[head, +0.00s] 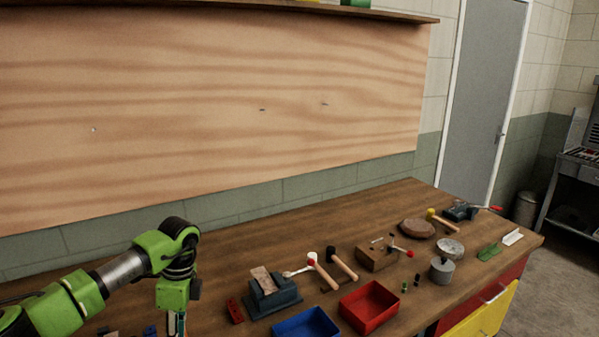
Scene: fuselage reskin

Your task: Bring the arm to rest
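My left arm, green and black with a silver link, comes in from the lower left over the wooden workbench (240,235). Its wrist bends down near the bench's left part. The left gripper's fingers are cut off by the lower picture edge or hidden, so I cannot tell their state. A small part with white and teal colours shows just below the wrist at the picture edge. My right arm and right gripper are not in view.
Right of my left arm stand a blue-grey block (274,297), a blue tray (306,325), a red tray (369,307), mallets (342,265), a wooden block (375,258) and a grey cylinder (442,270). A plywood board (230,100) covers the wall. The bench's middle back is clear.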

